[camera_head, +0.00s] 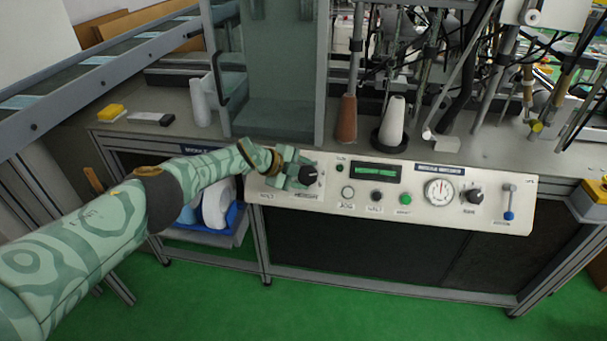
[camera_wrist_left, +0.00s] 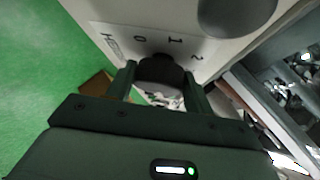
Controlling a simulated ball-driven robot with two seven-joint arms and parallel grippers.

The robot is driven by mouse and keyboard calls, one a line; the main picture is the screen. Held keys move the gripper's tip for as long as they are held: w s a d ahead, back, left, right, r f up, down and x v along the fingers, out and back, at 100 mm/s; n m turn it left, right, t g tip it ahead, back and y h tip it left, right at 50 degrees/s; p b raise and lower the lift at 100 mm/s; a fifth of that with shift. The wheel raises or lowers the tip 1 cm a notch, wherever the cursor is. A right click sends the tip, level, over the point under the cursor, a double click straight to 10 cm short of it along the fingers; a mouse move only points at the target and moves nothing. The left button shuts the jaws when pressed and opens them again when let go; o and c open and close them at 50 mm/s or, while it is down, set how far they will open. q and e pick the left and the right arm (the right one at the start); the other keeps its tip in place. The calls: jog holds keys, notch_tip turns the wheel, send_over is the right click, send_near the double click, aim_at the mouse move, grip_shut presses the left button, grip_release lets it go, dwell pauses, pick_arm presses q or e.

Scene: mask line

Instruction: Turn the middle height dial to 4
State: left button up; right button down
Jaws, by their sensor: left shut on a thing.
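The height dial (camera_head: 308,174) is a black round knob at the left end of the white control panel (camera_head: 330,206), above a label that seems to read HEIGHT. My left gripper (camera_head: 297,170) reaches it from the left and is shut on it. In the left wrist view the black dial (camera_wrist_left: 160,70) sits between the two fingers, with the marks 0, 1 and 2 on the panel beyond it. Its pointer and the higher marks are hidden or too dark to read. My right gripper is not in view.
The panel also holds a green display (camera_head: 376,171), several buttons, a round gauge (camera_head: 439,192), another black knob (camera_head: 474,195) and a blue-tipped lever (camera_head: 509,213). A clear guard box (camera_head: 275,70) stands behind the dial. A large dark rounded shape (camera_wrist_left: 237,12) shows near the dial.

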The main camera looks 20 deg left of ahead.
pick_arm(q)
jog(key=shift+d, duration=0.1)
jog(key=o, duration=1)
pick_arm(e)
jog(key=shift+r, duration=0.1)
pick_arm(q)
jog(key=shift+s+a+r+p, duration=0.2)
jog(key=shift+r+p, duration=0.1)
jog(key=shift+p, duration=0.15)
jog(key=p+v, duration=1.1)
jog(key=v, duration=0.4)
jog(key=shift+s+a, duration=0.15)
jog(key=shift+s, duration=0.05)
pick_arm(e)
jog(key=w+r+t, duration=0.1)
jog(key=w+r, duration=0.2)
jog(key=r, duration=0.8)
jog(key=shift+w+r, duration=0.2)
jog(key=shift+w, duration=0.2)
